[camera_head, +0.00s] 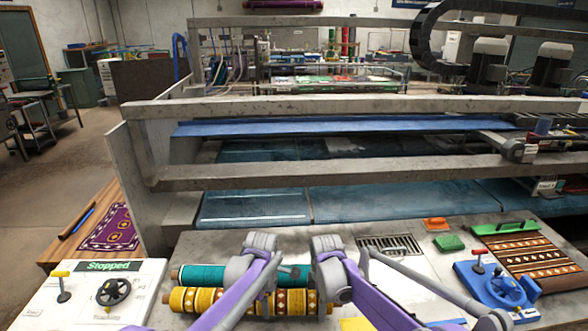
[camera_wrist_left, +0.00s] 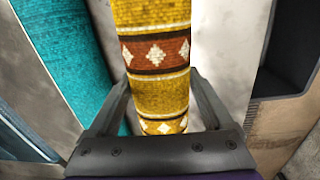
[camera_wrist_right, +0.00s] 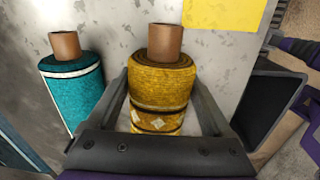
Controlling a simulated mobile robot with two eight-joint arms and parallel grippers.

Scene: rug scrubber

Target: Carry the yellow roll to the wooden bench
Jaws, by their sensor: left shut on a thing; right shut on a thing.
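The yellow roll (camera_head: 205,300), a rolled rug with brown and white diamond bands, lies across the grey table in front of me. My left gripper (camera_wrist_left: 158,95) is shut on the yellow roll near its middle; the roll also shows in the left wrist view (camera_wrist_left: 150,20). My right gripper (camera_wrist_right: 160,105) is shut on the yellow roll near its right end, where a brown core (camera_wrist_right: 165,42) sticks out. The wooden bench (camera_head: 75,238) stands at the left, with a purple patterned rug (camera_head: 112,228) on it.
A teal roll (camera_head: 210,273) lies just behind the yellow one. A white control panel (camera_head: 140,290) reading "Stopped" is at the front left. A blue device (camera_head: 490,285) and a brown patterned rug (camera_head: 535,258) are at the right. A grey machine frame (camera_head: 330,174) stands behind.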

